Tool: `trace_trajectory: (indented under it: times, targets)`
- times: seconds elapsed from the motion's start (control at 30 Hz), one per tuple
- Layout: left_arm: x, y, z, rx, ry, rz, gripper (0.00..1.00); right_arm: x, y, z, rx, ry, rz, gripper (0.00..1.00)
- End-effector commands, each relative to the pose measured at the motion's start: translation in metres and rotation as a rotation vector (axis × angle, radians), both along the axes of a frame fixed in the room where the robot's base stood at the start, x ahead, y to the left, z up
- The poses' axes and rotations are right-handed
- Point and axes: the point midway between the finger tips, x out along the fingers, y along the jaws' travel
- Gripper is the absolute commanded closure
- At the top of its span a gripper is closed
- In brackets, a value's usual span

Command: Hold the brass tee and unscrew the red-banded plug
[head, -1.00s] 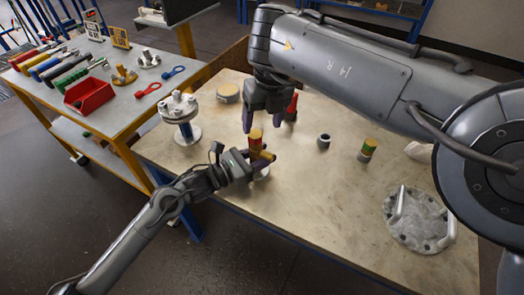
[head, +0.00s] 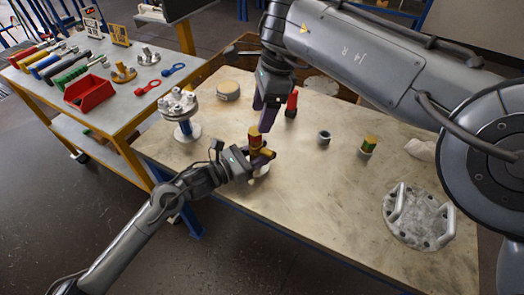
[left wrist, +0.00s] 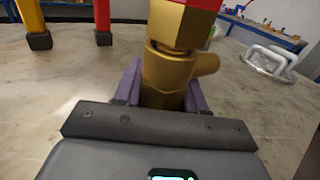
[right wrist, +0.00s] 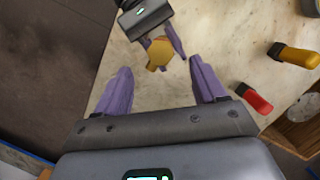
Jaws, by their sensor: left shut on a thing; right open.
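The brass tee (head: 256,153) stands upright near the table's front left edge. The red-banded plug (head: 254,136) sits in its top; its brass head (right wrist: 158,53) shows from above in the right wrist view. My left gripper (head: 262,157) is shut on the tee's body, and its purple fingers flank the brass (left wrist: 168,75) in the left wrist view. A bit of the red band (left wrist: 208,4) shows at that view's top edge. My right gripper (head: 263,119) is open, pointing down above and just beyond the plug, apart from it. Its empty fingers also show in the right wrist view (right wrist: 163,88).
Behind the tee stands a red-handled item (head: 291,103). A flanged vessel (head: 180,112) stands to the left. A grey collar (head: 324,138), a green-banded plug (head: 369,145) and a handled flange cover (head: 418,218) lie to the right. A tool cart with a red bin (head: 88,94) adjoins.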

Motion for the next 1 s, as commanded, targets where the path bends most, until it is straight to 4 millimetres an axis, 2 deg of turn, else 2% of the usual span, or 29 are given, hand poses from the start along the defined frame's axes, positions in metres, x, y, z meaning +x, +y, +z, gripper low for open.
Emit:
trace_trajectory:
  times: [0.07, 0.4, 0.7, 1.0]
  targets:
    - [0.0, 0.0, 0.001, -0.001, -0.002, 0.0, 1.0, -0.001, 0.002, -0.008, 0.004, -0.011, 0.069, 0.3]
    - [0.0, 0.0, 0.001, -0.002, -0.002, 0.0, 1.0, -0.005, 0.019, -0.074, 0.005, -0.009, 0.059, 0.3]
    - [0.0, 0.0, 0.001, -0.002, -0.002, 0.0, 1.0, -0.005, 0.018, -0.074, 0.002, -0.012, -0.463, 0.3]
    - [0.0, 0.0, 0.001, -0.001, -0.002, 0.0, 1.0, -0.004, 0.018, -0.074, -0.006, -0.015, -0.903, 0.3]
